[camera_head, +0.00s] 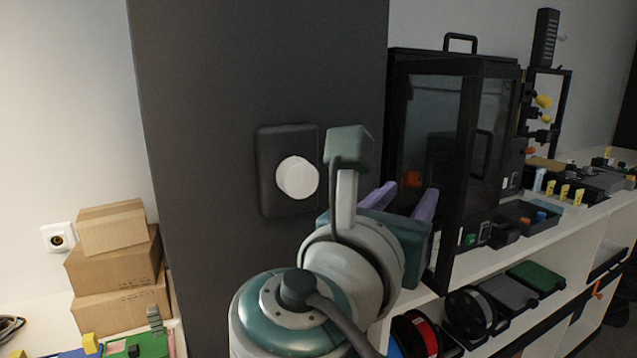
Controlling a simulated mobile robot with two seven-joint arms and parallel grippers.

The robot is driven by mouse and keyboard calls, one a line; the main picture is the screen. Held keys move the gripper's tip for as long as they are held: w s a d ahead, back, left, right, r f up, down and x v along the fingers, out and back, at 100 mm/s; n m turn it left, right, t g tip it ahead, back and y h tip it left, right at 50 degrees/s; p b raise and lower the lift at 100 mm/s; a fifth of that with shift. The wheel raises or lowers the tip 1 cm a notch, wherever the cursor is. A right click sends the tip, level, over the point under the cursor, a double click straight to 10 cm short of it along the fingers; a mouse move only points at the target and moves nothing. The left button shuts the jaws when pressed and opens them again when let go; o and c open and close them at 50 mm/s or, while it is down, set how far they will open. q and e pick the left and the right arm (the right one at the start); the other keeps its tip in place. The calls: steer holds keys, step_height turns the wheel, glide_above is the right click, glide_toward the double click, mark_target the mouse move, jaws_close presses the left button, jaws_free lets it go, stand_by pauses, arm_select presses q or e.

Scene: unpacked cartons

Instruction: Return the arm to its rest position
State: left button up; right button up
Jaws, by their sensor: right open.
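My right arm rises from the bottom middle of the head view, in grey and teal. My right gripper (409,192) is at its end, with two purple fingers spread apart and nothing seen between them. The fingers point away from me, in front of the black glass-sided cabinet in the picture. I cannot tell how far they are from it. My left gripper is not in view.
A white round knob (297,178) on a black plate is on the dark pillar (200,110), left of my gripper. The black cabinet (432,120) stands on a white shelf (560,235) at right. Stacked cartons (112,262) are at left. Spools and small parts fill the shelves.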

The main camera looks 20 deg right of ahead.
steer(key=shift+v, duration=0.8)
steer(key=s+d+f+m+g+y+p, duration=0.1)
steer(key=s+d+f+m+g+y, duration=0.2)
steer(key=s+f+m, duration=0.45)
steer(key=s+d+f+m+g+y, duration=0.3)
steer(key=s+f+m+g+y, duration=0.1)
steer(key=s+f+m, duration=0.3)
steer(key=s+a+r+m+g+y+p, duration=0.1)
steer(key=s+a+m+g+y, duration=0.1)
steer(key=s+a+m+y, duration=0.6)
step_height(320, 180, up, 38)
steer(key=s+d+m+h+p, duration=0.1)
steer(key=m+p, duration=0.1)
steer(key=p, duration=3.6)
steer(key=shift+s+d+h, duration=0.25)
steer(key=shift+s+h, duration=0.05)
